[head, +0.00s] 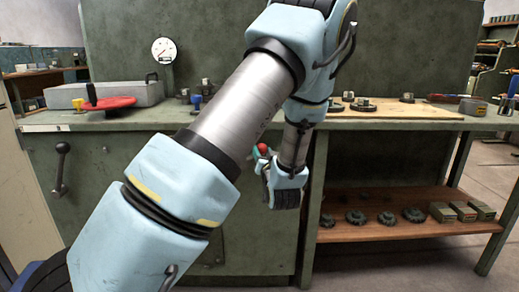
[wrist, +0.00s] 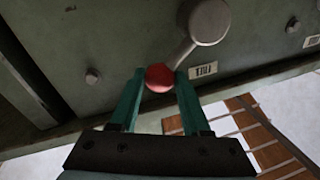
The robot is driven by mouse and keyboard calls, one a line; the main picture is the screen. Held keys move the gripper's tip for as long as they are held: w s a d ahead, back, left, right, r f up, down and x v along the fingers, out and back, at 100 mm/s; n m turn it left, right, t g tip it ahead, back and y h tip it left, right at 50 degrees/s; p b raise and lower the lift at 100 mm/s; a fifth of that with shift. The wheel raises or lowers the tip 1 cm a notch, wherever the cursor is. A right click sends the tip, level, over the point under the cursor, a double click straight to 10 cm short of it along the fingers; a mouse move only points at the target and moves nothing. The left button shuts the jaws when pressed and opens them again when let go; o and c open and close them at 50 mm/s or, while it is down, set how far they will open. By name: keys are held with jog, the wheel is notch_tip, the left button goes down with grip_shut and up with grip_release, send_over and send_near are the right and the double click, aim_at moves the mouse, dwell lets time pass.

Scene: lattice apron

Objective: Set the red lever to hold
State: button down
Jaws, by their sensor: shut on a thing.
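The red lever (wrist: 186,50) shows in the wrist view as a grey arm running from a round grey hub down-left to a red ball knob. My gripper (wrist: 160,80) has its two teal fingers on either side of the knob and is shut on it. In the head view the red knob (head: 262,147) shows at the bench's front panel, with my gripper (head: 260,155) at it; my arm hides much of the lever there. A small label plate (wrist: 203,70) sits just right of the knob and another label (wrist: 311,41) lies farther right. Their print is unreadable.
A dark lever (head: 62,148) is on the same green panel at the left. A wooden lower shelf (head: 400,234) with dark round parts lies to the right of my gripper.

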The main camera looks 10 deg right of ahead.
notch_tip(320, 180, down, 8)
jog(key=d+m+t+h, duration=0.1)
jog(key=m+h, duration=0.1)
jog(key=m, duration=1.1)
jog(key=shift+s+h, duration=0.15)
jog(key=shift+h, duration=0.25)
jog(key=shift+f+m, duration=0.2)
jog(key=shift+m, duration=0.1)
jog(key=shift+c, duration=1.9)
grip_release()
jog(key=shift+r, duration=0.1)
jog(key=v, duration=1)
jog(key=shift+s+f, duration=0.25)
jog(key=shift+s, duration=0.1)
